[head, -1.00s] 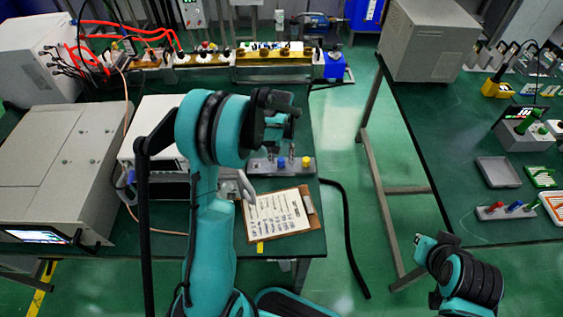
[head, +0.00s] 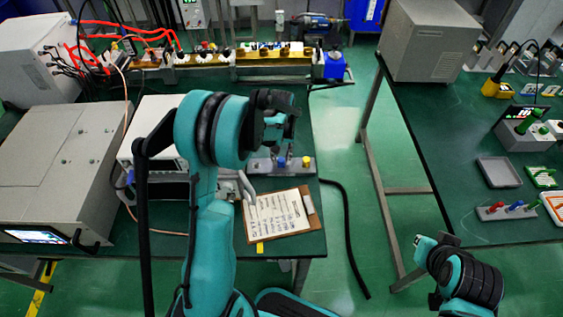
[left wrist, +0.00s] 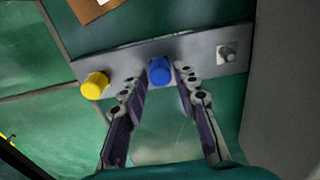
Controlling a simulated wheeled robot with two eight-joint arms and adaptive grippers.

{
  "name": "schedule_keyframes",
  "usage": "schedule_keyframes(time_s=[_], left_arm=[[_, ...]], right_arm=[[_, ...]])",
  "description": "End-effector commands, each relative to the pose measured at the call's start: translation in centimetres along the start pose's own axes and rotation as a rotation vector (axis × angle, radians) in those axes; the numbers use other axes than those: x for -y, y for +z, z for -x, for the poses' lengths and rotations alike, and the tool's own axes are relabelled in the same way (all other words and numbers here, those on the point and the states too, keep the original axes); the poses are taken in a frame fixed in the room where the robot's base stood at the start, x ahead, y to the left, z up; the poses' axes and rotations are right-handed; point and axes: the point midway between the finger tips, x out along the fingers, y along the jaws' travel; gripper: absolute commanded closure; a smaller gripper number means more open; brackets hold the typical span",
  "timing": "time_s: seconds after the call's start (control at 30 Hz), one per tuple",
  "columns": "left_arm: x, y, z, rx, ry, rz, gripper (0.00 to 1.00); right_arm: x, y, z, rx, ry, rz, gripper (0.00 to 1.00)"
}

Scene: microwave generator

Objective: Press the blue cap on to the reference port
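The blue cap (head: 281,162) stands upright on a grey strip (head: 265,168) on the left bench. In the left wrist view the blue cap (left wrist: 160,71) is on the same grey strip (left wrist: 194,52), between a yellow cap (left wrist: 94,85) and a bare whitish port (left wrist: 227,54). My left gripper (left wrist: 160,72) is open, its fingertips on either side of the blue cap with small gaps. In the head view my left gripper (head: 283,149) is just above the strip and partly hides it.
A clipboard (head: 277,216) lies in front of the strip. Grey instrument boxes (head: 60,170) stand to the left. A row of terminals (head: 220,58) runs along the back. The right bench (head: 425,120) holds a tray (head: 498,172) and a second strip with colored caps (head: 512,211).

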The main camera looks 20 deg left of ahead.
Motion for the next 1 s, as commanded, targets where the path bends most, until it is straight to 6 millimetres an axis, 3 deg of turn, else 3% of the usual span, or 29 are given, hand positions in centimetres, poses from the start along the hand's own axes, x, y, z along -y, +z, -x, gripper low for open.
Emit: schedule_keyframes(time_s=[0.03,0.07,0.1,0.57,1.0], left_arm=[[0.0,0.0,0.0,0.0,0.0,0.0,0.9],[0.0,0.0,0.0,0.0,0.0,0.0,0.98],[0.0,0.0,0.0,0.0,0.0,0.0,1.0],[0.0,0.0,0.1,0.0,0.0,0.0,1.0],[0.0,0.0,1.9,0.0,0.0,0.0,1.0]], right_arm=[[0.0,0.0,0.0,0.0,0.0,0.0,1.0],[0.0,0.0,0.0,0.0,0.0,0.0,1.0],[0.0,0.0,0.0,0.0,0.0,0.0,1.0],[0.0,-0.1,0.1,0.0,0.0,0.0,1.0],[0.0,-0.7,1.0,0.0,0.0,0.0,1.0]])
